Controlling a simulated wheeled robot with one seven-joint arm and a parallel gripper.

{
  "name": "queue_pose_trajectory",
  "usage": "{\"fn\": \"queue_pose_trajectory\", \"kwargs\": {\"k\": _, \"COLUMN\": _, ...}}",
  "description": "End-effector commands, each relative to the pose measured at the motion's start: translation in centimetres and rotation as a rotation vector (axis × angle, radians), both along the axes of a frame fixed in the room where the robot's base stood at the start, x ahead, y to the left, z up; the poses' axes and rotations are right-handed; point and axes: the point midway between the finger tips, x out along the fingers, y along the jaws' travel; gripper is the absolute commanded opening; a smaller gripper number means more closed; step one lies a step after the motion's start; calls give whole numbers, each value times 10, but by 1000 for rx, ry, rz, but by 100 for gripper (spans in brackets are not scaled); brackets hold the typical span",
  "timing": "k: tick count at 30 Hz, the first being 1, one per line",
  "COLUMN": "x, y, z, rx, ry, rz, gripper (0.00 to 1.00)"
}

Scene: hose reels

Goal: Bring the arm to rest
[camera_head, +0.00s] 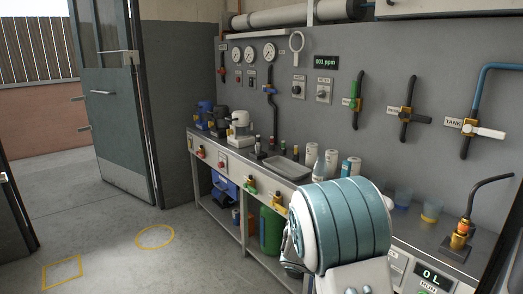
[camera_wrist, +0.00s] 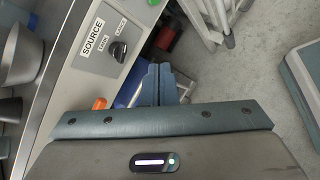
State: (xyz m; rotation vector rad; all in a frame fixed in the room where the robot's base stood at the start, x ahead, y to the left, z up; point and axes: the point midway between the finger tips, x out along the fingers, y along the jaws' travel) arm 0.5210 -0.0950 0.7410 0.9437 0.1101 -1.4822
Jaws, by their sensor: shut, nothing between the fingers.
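In the wrist view my gripper (camera_wrist: 158,72) is shut, its two blue-grey fingers together with nothing between them. The fingers point past the edge of a grey panel with a black knob (camera_wrist: 118,51) and a label reading SOURCE, over the space beside the workbench. I cannot tell the exact gap between fingertips and panel. In the head view my teal and white arm (camera_head: 345,225) stands in front of the workbench, folded near the camera. My fingers cannot be made out in that view.
The workbench (camera_head: 205,137) runs along the grey wall and carries bottles, cans and blue cups (camera_head: 403,196). Valves and gauges (camera_head: 270,52) are on the wall above. A green cylinder (camera_head: 270,230) stands below. Open floor (camera_head: 120,210) lies left, by the open door (camera_head: 118,110).

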Motion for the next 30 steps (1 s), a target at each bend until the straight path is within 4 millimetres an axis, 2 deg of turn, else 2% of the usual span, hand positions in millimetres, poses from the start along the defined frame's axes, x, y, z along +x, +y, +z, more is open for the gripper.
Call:
{"fn": "queue_pose_trajectory", "kwargs": {"k": 1, "x": -14, "y": -1, "z": 30, "rx": 59, "ry": -38, "rz": -62, "gripper": 0}}
{"fn": "queue_pose_trajectory", "kwargs": {"k": 3, "x": -33, "y": 0, "z": 52, "rx": 138, "ry": -82, "rz": -140, "gripper": 0}}
{"fn": "queue_pose_trajectory", "kwargs": {"k": 11, "x": -102, "y": 16, "z": 131, "rx": 425, "ry": -246, "rz": -426, "gripper": 0}}
{"fn": "queue_pose_trajectory", "kwargs": {"k": 18, "x": -159, "y": 44, "z": 200, "rx": 683, "ry": -389, "rz": -662, "gripper": 0}}
{"fn": "queue_pose_trajectory", "kwargs": {"k": 24, "x": -198, "y": 71, "z": 250, "rx": 882, "ry": -499, "rz": -832, "gripper": 0}}
{"fn": "queue_pose_trajectory", "kwargs": {"k": 30, "x": -220, "y": 90, "z": 275, "rx": 1008, "ry": -565, "rz": -936, "gripper": 0}}
